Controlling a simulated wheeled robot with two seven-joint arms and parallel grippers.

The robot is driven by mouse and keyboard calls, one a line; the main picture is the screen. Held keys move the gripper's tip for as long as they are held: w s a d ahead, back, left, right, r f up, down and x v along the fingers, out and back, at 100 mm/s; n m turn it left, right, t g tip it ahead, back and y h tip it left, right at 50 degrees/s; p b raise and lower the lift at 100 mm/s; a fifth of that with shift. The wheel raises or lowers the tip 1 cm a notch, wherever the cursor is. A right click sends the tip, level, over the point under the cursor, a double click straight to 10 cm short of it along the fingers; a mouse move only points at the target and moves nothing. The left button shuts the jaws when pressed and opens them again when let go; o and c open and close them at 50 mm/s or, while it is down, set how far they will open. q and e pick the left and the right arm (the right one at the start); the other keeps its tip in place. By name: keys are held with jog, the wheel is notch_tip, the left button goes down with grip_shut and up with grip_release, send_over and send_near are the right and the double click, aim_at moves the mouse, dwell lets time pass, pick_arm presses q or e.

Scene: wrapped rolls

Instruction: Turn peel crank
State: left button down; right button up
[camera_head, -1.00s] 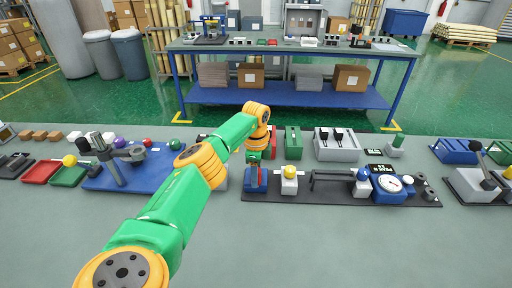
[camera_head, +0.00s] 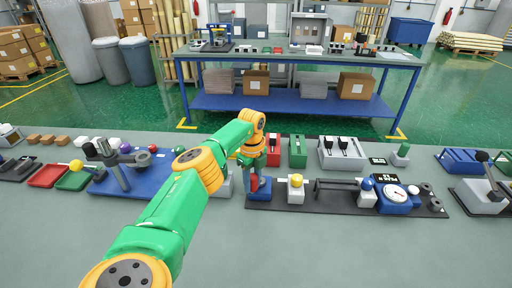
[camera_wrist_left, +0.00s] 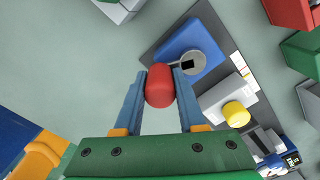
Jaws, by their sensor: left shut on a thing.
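The peel rig stands on a black base plate (camera_head: 330,208), with a blue block (camera_head: 259,195) at its left end. The crank's red knob (camera_head: 253,183) shows at that block, beneath my left gripper (camera_head: 252,175). In the left wrist view the red knob (camera_wrist_left: 160,86) sits between the two blue fingers of the left gripper (camera_wrist_left: 160,75), which are shut on it. A round grey hub (camera_wrist_left: 192,62) lies beside the knob on the blue block (camera_wrist_left: 188,38). The crank arm beneath the knob is mostly hidden. My right gripper is not in view.
A yellow-knobbed pale block (camera_head: 296,188), a dark bar and a blue dial gauge (camera_head: 394,197) stand right of the crank. Red and green boxes (camera_head: 298,152) stand behind. A blue board with a grey post (camera_head: 118,172) is at left.

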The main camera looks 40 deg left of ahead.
pick_arm(q)
jog(key=m, duration=0.1)
jog(key=a+m+b, duration=0.1)
jog(key=m, duration=0.1)
jog(key=shift+a+f+b, duration=0.1)
jog(key=shift+b, duration=0.2)
jog(key=shift+a+m+b, duration=0.3)
jog(key=shift+m+b, duration=0.25)
jog(key=shift+m, duration=0.25)
jog(key=shift+a, duration=0.1)
jog(key=shift+r, duration=0.2)
jog(key=c, duration=0.5)
grip_release()
notch_tip(320, 180, up, 5)
jog(key=shift+w+f, duration=0.1)
jog(key=shift+f, duration=0.05)
notch_tip(320, 180, up, 2)
jog(key=shift+r+p, duration=0.2)
jog(key=shift+p, duration=0.7)
